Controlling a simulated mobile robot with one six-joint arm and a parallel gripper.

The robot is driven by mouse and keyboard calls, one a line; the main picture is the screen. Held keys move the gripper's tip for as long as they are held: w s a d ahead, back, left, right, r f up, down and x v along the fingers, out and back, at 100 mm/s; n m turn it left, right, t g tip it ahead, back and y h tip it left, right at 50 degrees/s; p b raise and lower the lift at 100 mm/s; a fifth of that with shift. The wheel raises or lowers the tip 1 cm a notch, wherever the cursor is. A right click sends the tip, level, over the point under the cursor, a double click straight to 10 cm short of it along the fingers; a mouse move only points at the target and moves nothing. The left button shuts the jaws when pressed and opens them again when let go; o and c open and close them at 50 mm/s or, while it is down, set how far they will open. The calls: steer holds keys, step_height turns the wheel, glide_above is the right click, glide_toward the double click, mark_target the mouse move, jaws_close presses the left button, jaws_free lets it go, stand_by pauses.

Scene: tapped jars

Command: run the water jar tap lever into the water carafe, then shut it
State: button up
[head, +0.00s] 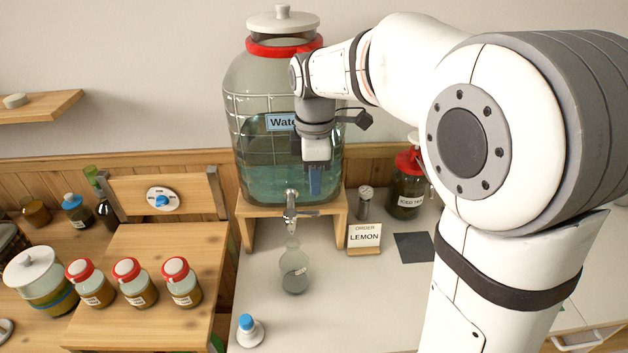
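The big glass water jar (262,160) has a red collar, a pale lid and a label that my arm partly covers. It stands on a wooden stand (247,225). Its metal tap (291,198) sticks out low at the front, with the lever (306,213) pointing right. The glass water carafe (294,275) stands on the white counter below the tap. Its neck comes up near the spout, and I cannot tell its water level. No stream is clearly visible. My gripper (316,182) points down in front of the jar, above and right of the lever, apparently apart from it. Its finger gap is not visible.
An order card reading LEMON (364,236), a dark mat (413,247) and an iced tea jar (408,195) are to the right. Several red-lidded jars (183,284) fill the wooden bench at left.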

mark_target(315, 212)
steer(key=shift+f+b, duration=3.2)
steer(key=shift+f, duration=1.25)
jaws_close()
